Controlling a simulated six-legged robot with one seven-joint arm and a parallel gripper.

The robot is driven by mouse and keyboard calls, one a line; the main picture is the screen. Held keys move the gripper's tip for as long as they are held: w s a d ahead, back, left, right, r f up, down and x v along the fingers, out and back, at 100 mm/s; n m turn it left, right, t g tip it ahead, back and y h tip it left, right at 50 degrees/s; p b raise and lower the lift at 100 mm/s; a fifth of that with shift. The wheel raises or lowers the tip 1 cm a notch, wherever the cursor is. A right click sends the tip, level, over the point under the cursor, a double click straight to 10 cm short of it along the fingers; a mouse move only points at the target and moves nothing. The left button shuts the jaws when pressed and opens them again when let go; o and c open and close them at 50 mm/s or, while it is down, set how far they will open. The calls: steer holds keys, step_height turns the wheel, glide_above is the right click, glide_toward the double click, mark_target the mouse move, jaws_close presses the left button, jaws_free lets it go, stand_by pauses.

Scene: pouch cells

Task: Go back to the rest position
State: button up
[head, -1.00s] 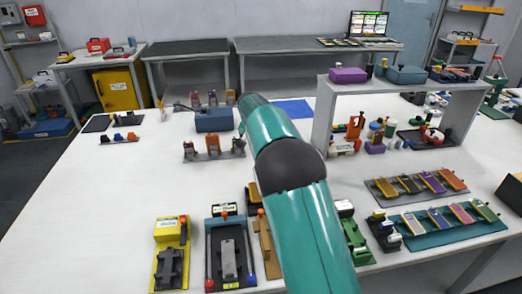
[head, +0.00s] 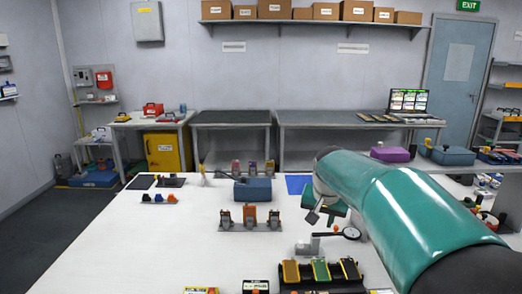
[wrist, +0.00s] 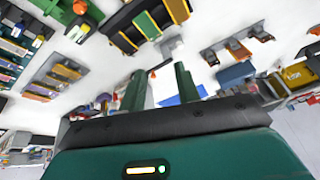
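My teal arm reaches in from the right in the head view. My gripper (head: 327,213) shows only in part beyond the arm's end, above the white bench (head: 170,235). In the wrist view its two green fingers (wrist: 160,85) stand apart with nothing seen between them. A row with green and yellow pouch cells (head: 320,270) lies on a dark holder at the front of the bench. Cells in coloured holders (wrist: 55,75) also show in the wrist view.
A dial gauge on a stand (head: 350,232) is close to my gripper. A blue box (head: 255,190) and a grey rack with orange and dark pieces (head: 250,218) stand mid-bench. The bench's left part is mostly clear. A purple box (head: 390,154) stands at the right.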

steer(key=s+r+n, duration=0.2)
steer(key=s+r, duration=0.1)
steer(key=s, duration=1.3)
steer(key=s+f+n, duration=0.1)
steer(key=s+f, duration=0.1)
steer(key=s, duration=0.5)
steer(key=s+f+n+t, duration=0.1)
steer(key=s+f, duration=0.2)
steer(key=s, duration=0.5)
steer(key=shift+a+f+y, duration=0.25)
steer(key=shift+y, duration=0.05)
